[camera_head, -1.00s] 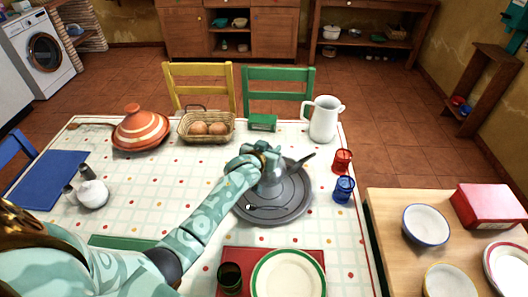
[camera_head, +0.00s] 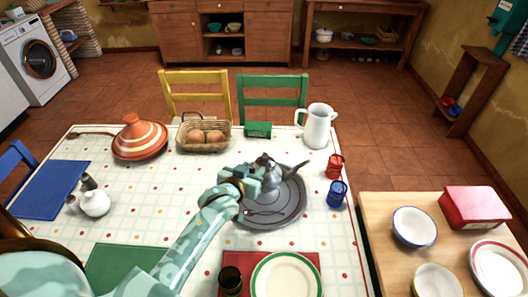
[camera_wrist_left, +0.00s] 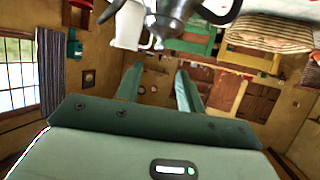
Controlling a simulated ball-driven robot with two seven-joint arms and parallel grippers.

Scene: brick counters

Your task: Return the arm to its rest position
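The grey metal teapot (camera_head: 268,174) stands upright on the round dark grey tray (camera_head: 291,211) on the tiled table, its spout to the right. My left gripper (camera_head: 254,177) is just left of the teapot in the head view and overlaps its handle side. In the left wrist view its two green fingers (camera_wrist_left: 160,76) are apart with nothing between them, and the teapot (camera_wrist_left: 168,18) appears at the top edge, beyond the fingers. My left arm reaches in over the table from the lower left. My right gripper is in neither view.
A striped tagine (camera_head: 140,138), bread basket (camera_head: 204,147), white jug (camera_head: 317,126), red cup (camera_head: 335,166) and blue cup (camera_head: 337,194) surround the tray. A white plate (camera_head: 286,279) and dark cup (camera_head: 231,281) lie in front.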

